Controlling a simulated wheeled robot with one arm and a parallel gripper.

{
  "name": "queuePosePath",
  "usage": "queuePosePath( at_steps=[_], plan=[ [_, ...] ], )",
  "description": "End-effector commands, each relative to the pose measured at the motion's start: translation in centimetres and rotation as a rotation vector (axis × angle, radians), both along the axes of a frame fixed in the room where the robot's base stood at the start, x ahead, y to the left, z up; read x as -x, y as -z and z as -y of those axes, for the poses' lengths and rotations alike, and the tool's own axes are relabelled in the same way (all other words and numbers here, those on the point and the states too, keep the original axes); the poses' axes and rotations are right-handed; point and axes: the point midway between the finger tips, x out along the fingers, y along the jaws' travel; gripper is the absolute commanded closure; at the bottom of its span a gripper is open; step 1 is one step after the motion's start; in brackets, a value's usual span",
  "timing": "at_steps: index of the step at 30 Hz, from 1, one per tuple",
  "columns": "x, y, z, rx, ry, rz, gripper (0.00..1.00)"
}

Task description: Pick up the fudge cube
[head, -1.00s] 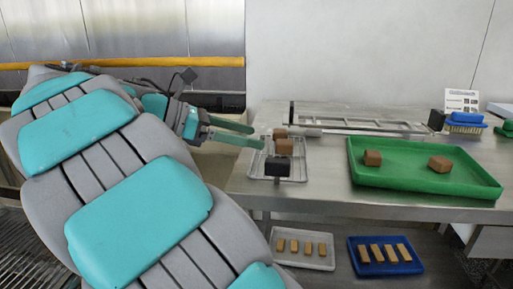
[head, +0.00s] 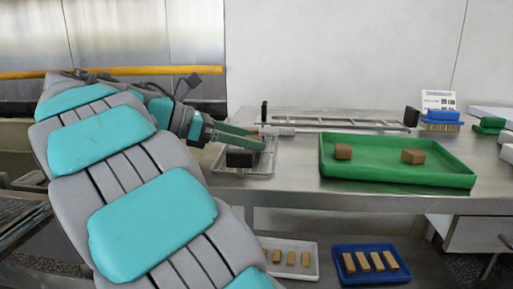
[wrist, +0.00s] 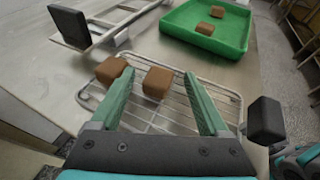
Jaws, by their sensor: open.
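Two brown fudge cubes lie on a wire rack (wrist: 222,92) in the wrist view. One cube (wrist: 157,83) shows between my fingertips, and the other cube (wrist: 109,70) is just left of my left finger. My gripper (wrist: 161,74) is open, with nothing held. I cannot tell its exact height over the rack. In the head view my gripper (head: 262,138) reaches over the rack (head: 262,166), and its fingers hide the cubes there. Two more brown cubes, one on the left (head: 343,152) and one on the right (head: 413,157), sit in a green tray (head: 400,179).
A black block (head: 239,157) stands at the rack's near end. A metal frame (head: 340,119) with black end blocks lies behind. A blue brush (head: 441,118) is at back right. A white tray (head: 277,271) and blue tray (head: 372,277) of bars sit on the lower shelf.

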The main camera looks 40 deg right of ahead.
Motion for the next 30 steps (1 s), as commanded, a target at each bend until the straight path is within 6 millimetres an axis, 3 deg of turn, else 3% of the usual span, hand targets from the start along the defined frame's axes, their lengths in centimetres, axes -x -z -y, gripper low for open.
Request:
queuePosePath(
  at_steps=[3,22,30],
  plan=[
    [-0.01,-0.06,-0.01,0.000,0.000,0.000,0.24],
    [-0.01,-0.03,-0.02,0.000,0.000,0.000,0.94],
    [0.00,-0.17,0.00,0.000,0.000,0.001,0.95]
  ],
)
